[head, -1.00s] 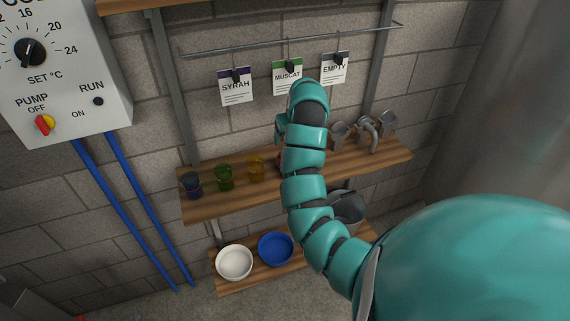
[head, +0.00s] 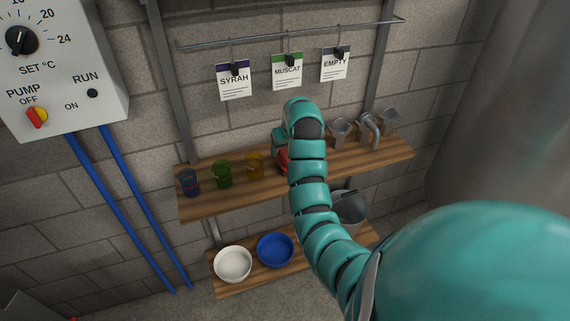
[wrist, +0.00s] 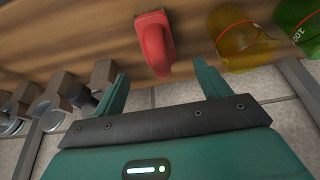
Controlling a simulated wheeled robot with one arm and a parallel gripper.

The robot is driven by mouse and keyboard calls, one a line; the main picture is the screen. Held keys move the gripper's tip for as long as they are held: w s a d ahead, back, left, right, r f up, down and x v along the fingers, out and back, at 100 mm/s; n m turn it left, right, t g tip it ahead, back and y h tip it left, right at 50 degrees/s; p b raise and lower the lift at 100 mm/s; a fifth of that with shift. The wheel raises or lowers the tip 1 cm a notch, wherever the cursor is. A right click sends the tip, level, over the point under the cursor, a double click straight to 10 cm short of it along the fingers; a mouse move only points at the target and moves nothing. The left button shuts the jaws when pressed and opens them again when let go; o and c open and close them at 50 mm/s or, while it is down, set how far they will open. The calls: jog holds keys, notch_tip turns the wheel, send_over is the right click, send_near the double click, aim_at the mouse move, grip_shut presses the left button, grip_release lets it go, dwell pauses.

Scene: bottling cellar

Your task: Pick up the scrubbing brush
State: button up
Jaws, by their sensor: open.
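The scrubbing brush (head: 283,161) appears to be the red thing on the upper wooden shelf, partly hidden behind my arm in the head view. In the wrist view the red brush (wrist: 156,42) shows a rounded, handle-like shape; I cannot make out bristles. My gripper (wrist: 162,78) is open and empty. Its two teal fingers are spread to either side of the brush's near end, which lies just ahead of the gap between them. I cannot see contact. In the head view the fingers are hidden by my arm.
On the upper shelf (head: 230,199), a yellow glass (head: 255,166), a green glass (head: 222,175) and a dark blue glass (head: 190,182) stand left of the brush. Metal fittings (head: 369,129) stand right. Below are a white bowl (head: 233,264), a blue bowl (head: 275,250) and a grey bucket (head: 349,209).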

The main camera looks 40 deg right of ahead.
aim_at(285, 153)
jog(key=shift+p+x, duration=0.4)
jog(key=shift+x, duration=0.45)
jog(key=p+x, duration=0.2)
jog(key=shift+w+f+p, duration=0.2)
jog(key=shift+f+p, duration=0.1)
jog(key=shift+p+x, duration=0.4)
jog(key=shift+x, duration=0.8)
jog(key=c, duration=1.1)
